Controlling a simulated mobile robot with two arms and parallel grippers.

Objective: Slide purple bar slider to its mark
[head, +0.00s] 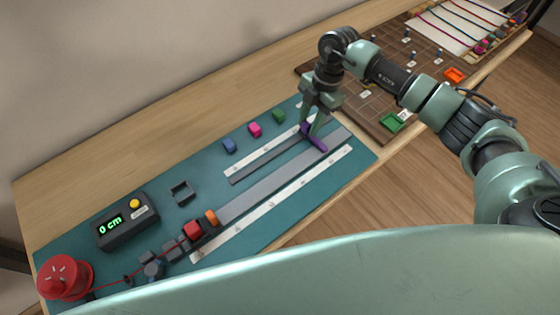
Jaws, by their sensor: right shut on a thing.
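The purple bar slider (314,140) lies across the grey track at the right part of the teal mat (292,214). My right gripper (313,132) reaches down from above and is shut on the purple bar slider. White ruler strips (271,206) with small markings run beside the grey tracks (266,189). The mark for the slider is too small to tell. My left gripper is not in view.
A box reading 0 cm (127,222), a red spool (66,277) and red and orange blocks (211,217) are at left. A brown board (372,112) lies at right.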

